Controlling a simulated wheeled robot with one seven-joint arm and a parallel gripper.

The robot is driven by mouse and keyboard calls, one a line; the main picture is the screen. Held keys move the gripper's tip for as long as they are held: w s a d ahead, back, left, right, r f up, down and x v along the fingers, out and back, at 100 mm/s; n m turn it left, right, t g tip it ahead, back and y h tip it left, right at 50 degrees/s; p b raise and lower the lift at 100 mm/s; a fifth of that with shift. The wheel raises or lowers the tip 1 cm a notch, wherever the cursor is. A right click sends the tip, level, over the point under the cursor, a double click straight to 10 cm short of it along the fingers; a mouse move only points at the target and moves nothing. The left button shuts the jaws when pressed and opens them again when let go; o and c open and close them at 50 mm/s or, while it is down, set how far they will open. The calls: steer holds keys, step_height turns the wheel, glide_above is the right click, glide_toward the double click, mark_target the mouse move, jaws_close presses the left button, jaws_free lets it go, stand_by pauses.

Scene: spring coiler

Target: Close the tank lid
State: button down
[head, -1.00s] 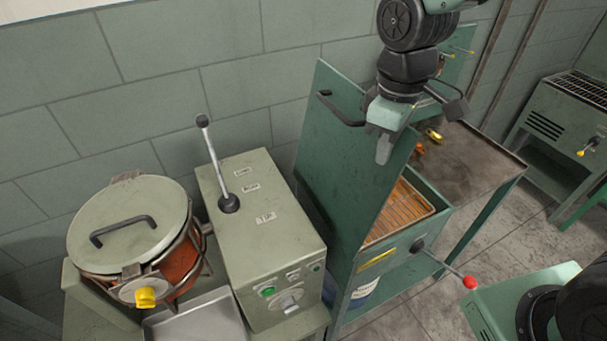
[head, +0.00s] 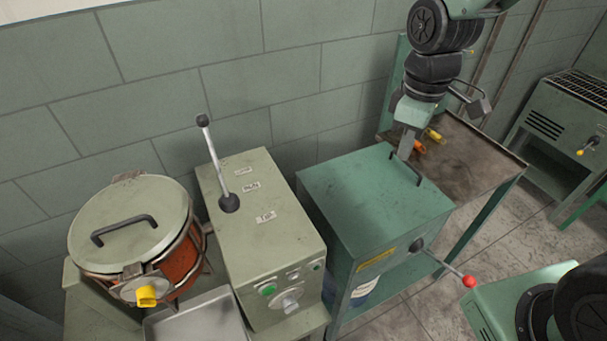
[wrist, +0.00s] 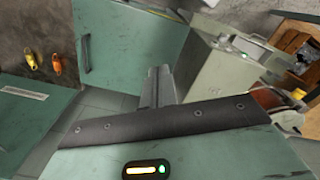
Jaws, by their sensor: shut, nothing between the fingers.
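The green tank (head: 375,260) stands in the middle of the head view. Its flat green lid (head: 365,190) lies down over the tank's top, and the tank's inside is hidden. The dark lid handle (head: 407,170) is near the lid's right back edge. My gripper (head: 404,155) is shut and empty, its fingertips just above the lid by the handle; I cannot tell if they touch it. In the wrist view the lid (wrist: 125,45) and its handle (wrist: 86,53) show to the left of my shut fingers (wrist: 158,85).
A control box with a lever (head: 260,230) stands left of the tank. A round lidded pot (head: 130,225) is farther left. A brown bench (head: 470,155) with orange and yellow items is at the right. A red-knobbed rod (head: 470,282) sticks out from the tank's front.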

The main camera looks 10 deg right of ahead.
steer(key=shift+w+d+f, duration=0.25)
steer(key=shift+d+f, duration=0.15)
steer(key=shift+d, duration=0.45)
steer(key=shift+w+d+f, duration=0.2)
steer(key=shift+d+f, duration=0.15)
steer(key=shift+d, duration=0.5)
steer(key=shift+w+d+f, duration=0.25)
steer(key=shift+d+f, duration=0.15)
steer(key=shift+d, duration=0.45)
steer(key=shift+b, duration=0.3)
steer(key=w+d+f+b, duration=0.1)
steer(key=d+f, duration=0.2)
steer(key=d, duration=0.2)
steer(key=shift+w+f, duration=0.25)
steer(key=shift+f, duration=0.05)
steer(key=shift+f+b, duration=0.1)
steer(key=shift+b, duration=0.2)
steer(key=shift+w+d+f+b, duration=0.2)
steer(key=shift+d+f+b, duration=0.15)
steer(key=shift+d+f, duration=0.35)
steer(key=shift+w+d+f+b, duration=0.15)
steer(key=shift+d+f+b, duration=0.25)
steer(key=shift+d+f, duration=0.3)
steer(key=shift+w+d+f+b, duration=0.2)
steer(key=shift+d+f+b, duration=0.15)
steer(key=shift+d+f, duration=0.35)
steer(key=shift+a+f, duration=0.1)
steer(key=shift+a, duration=0.05)
